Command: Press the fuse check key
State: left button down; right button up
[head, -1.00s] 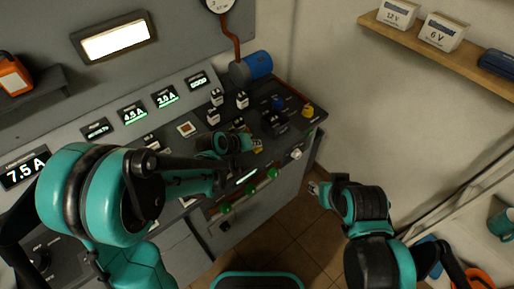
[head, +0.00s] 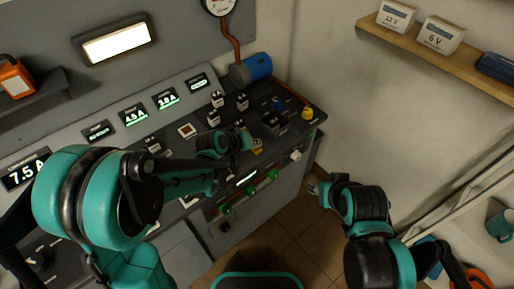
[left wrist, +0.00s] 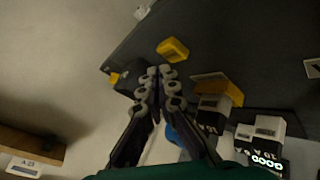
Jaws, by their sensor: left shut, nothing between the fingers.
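No label for the fuse check key can be read, so I cannot tell which control it is. A yellow key (head: 257,146) sits near the front right of the sloped console; it also shows in the left wrist view (left wrist: 173,49), just beyond my fingertips. My left gripper (head: 243,141) is shut and empty over the console, beside this key; its closed fingers also show in the left wrist view (left wrist: 160,82). I cannot tell whether they touch anything. My right gripper (head: 318,189) hangs over the floor, away from the console; its jaw state is unclear.
Black-and-white blocks (head: 242,102), a yellow knob (head: 307,113) and a blue cylinder (head: 252,68) crowd the console's right part. Green knobs (head: 250,190) line its front. Lit displays (head: 167,98) stand behind. The wall closes off the right.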

aim_at(255, 151)
pick_arm(q)
notch_tip(255, 151, up, 5)
jog(key=p, duration=0.4)
dwell(0.3)
dwell(0.6)
jog(key=s+a+r+y, duration=0.3)
jog(key=s+a, duration=0.5)
jog(key=s, duration=0.2)
jog(key=s+a+r+m+y, duration=0.1)
jog(key=s+a+r, duration=0.3)
jog(key=s+a, duration=0.5)
jog(key=s+y, duration=0.1)
jog(key=s, duration=0.1)
jog(key=shift+s+r+y, duration=0.2)
jog(key=shift+s+y, duration=0.1)
jog(key=shift+y, duration=0.1)
